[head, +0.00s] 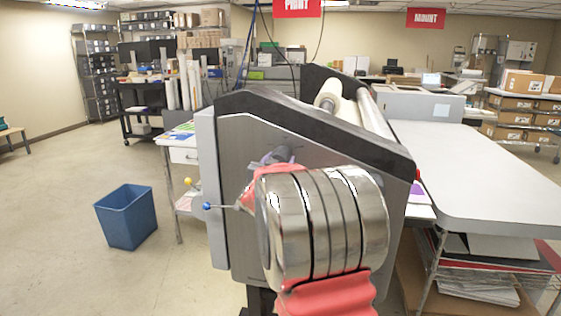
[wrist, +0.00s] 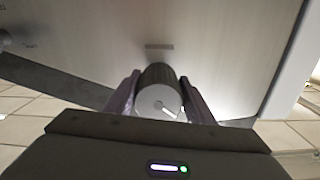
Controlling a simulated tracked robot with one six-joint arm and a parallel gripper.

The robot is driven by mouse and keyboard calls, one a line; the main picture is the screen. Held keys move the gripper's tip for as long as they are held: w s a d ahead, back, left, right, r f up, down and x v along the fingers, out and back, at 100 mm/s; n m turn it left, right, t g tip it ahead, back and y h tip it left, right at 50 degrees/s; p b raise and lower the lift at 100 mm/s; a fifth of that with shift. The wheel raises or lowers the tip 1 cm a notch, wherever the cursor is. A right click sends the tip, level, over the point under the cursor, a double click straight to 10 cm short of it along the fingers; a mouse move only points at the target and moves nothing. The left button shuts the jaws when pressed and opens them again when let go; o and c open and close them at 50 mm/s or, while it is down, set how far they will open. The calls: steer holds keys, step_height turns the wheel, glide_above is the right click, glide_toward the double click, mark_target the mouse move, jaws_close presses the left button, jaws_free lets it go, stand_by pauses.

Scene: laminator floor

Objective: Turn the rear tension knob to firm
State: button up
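The grey cylindrical tension knob (wrist: 159,101) sticks out of the laminator's side panel (wrist: 215,45) in the wrist view. A white pointer line on its face points to the lower right. The two purple-grey fingers of my gripper (wrist: 160,95) lie on either side of the knob, close against its sides, and look shut on it. A small dark marking sits on the panel just above the knob; I cannot read it. In the head view the laminator (head: 235,175) stands ahead, and my arm hides the knob and most of my gripper.
Another knob (wrist: 6,40) with a small label is at the wrist view's left edge. A blue bin (head: 127,220) stands on open floor at left; a long table (head: 480,170) fills the right.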

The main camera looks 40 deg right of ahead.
steer(key=shift+d, duration=0.1)
steer(key=c, duration=0.6)
steer(key=shift+m, duration=0.4)
steer(key=m, duration=0.4)
steer(key=shift+w, duration=0.15)
steer(key=m, duration=0.5)
steer(key=shift+a, duration=0.2)
steer(key=shift+m, duration=0.3)
steer(key=o, duration=1.1)
steer(key=shift+r, duration=0.1)
steer(key=shift+c, duration=0.2)
